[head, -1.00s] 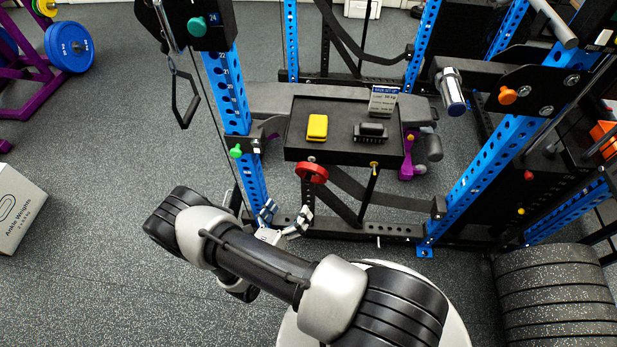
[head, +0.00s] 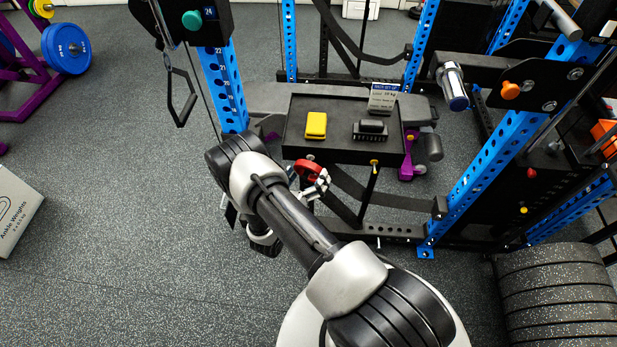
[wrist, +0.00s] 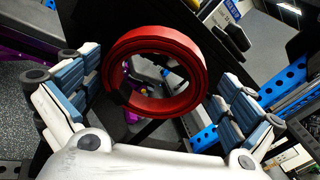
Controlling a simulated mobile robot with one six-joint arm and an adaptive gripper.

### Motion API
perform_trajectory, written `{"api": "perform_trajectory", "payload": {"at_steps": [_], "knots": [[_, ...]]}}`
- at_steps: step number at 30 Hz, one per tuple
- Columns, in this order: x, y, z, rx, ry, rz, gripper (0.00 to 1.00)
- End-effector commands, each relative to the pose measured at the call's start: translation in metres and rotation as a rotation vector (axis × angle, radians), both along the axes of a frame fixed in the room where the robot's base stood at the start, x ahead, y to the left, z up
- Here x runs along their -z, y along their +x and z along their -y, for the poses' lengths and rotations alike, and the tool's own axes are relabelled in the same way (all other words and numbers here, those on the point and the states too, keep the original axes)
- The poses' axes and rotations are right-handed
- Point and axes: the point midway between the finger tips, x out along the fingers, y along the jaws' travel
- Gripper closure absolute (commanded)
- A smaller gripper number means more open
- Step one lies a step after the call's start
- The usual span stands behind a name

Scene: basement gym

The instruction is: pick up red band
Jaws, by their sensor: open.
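The red band (head: 303,167) is a thick rolled ring hanging at the front left edge of a black tray (head: 345,148). In the wrist view the red band (wrist: 188,50) faces me between my two fingers, its open middle showing the scene behind. My gripper (head: 317,184) is at the band in the head view, partly hidden by my own arm. In the wrist view my gripper (wrist: 160,85) is open, with blue-grey padded fingers left and right of the band. A gap shows on the right; the left finger looks close, and I cannot tell whether it touches.
On the tray are a yellow block (head: 316,125), a black brush-like item (head: 370,130) and a small sign (head: 383,98). A blue rack post (head: 224,90) stands left of the tray, another (head: 470,170) to the right.

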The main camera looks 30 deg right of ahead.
Motion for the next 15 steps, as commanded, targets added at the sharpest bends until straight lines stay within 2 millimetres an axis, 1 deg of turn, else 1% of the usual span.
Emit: {"api": "perform_trajectory", "payload": {"at_steps": [5, 6, 15], "knots": [[-0.0004, 0.0005, 0.0000, -0.001, 0.000, 0.000, 0.00], [-0.0004, 0.0004, -0.0001, -0.001, 0.000, 0.000, 0.01], [-0.0002, 0.0002, 0.0000, -0.001, 0.000, 0.000, 0.21]]}}
